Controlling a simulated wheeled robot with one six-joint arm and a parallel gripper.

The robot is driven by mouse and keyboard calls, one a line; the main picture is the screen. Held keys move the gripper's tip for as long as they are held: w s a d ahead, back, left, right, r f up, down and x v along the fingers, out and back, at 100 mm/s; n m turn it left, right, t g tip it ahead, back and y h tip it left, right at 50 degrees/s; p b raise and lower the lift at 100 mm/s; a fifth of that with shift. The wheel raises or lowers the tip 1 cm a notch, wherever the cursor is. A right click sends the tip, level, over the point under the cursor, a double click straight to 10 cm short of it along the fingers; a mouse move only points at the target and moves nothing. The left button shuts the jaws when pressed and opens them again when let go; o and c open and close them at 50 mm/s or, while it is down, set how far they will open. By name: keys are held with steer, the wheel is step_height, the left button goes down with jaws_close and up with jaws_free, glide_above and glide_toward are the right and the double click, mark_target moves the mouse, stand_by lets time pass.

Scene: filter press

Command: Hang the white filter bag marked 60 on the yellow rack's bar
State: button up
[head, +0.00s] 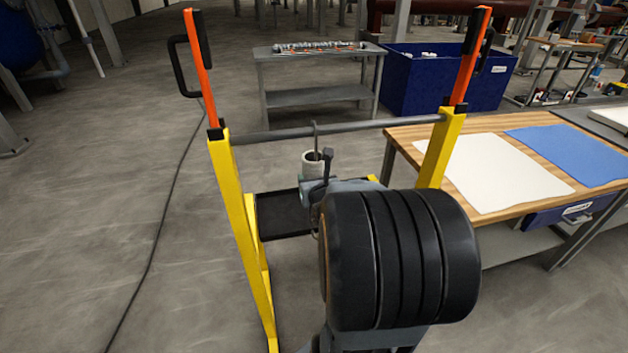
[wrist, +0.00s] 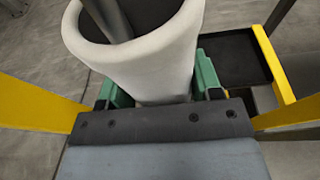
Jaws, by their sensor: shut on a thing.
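The white filter bag (head: 312,168) is held below the bar of the yellow rack. In the wrist view the bag (wrist: 155,60) is an open white tube with a dark inside, and a grey rod runs across its mouth. No number shows. My gripper (wrist: 160,88) is shut on it, with a green pad on each side. A thin grey hook (head: 315,130) rises from the bag to the rack's grey bar (head: 375,125). Its curved top overlaps the bar; I cannot tell whether it rests on it. The yellow rack (head: 240,215) stands upright. My arm hides its lower right.
A black tray (head: 282,214) sits low in the rack. A wooden bench (head: 462,185) with white and blue cloths stands close on the right. A grey table (head: 315,97) and a blue bin (head: 430,85) stand behind. The floor at left is clear except for a cable.

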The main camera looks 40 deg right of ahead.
steer(key=o, duration=0.9)
